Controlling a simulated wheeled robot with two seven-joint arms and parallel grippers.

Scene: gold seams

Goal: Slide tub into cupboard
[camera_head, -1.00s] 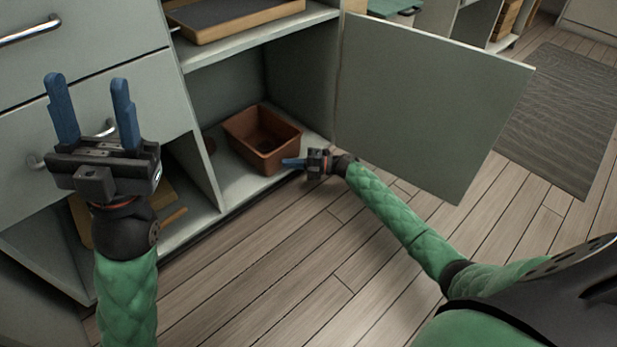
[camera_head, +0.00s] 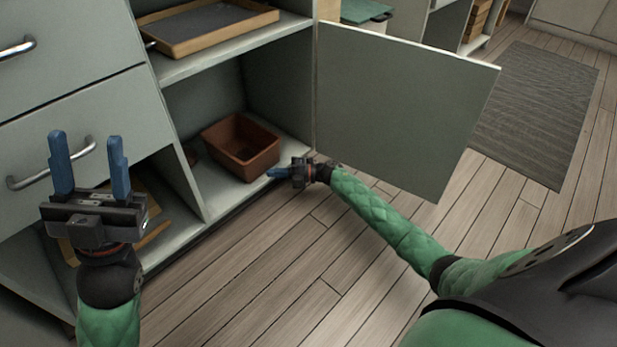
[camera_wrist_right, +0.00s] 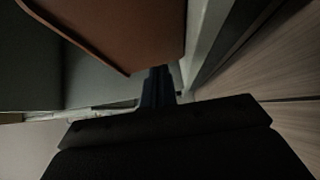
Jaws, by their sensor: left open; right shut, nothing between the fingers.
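The brown tub (camera_head: 243,147) stands upright on the bottom shelf of the open cupboard (camera_head: 238,187), near the shelf's front edge. My right gripper (camera_head: 277,174) is shut and empty at the tub's front right corner, with its blue fingertips close to it. In the right wrist view the tub's wall (camera_wrist_right: 130,30) fills the upper middle, just above the shut fingers (camera_wrist_right: 157,85). I cannot tell whether the fingers touch the tub. My left gripper (camera_head: 89,165) is open and empty, raised in front of the drawers.
The cupboard door (camera_head: 400,110) stands open to the right, beyond my right arm. A wooden tray (camera_head: 205,27) lies on the shelf above. A drawer handle (camera_head: 52,163) is behind my left gripper. The wooden floor (camera_head: 270,270) in front is clear.

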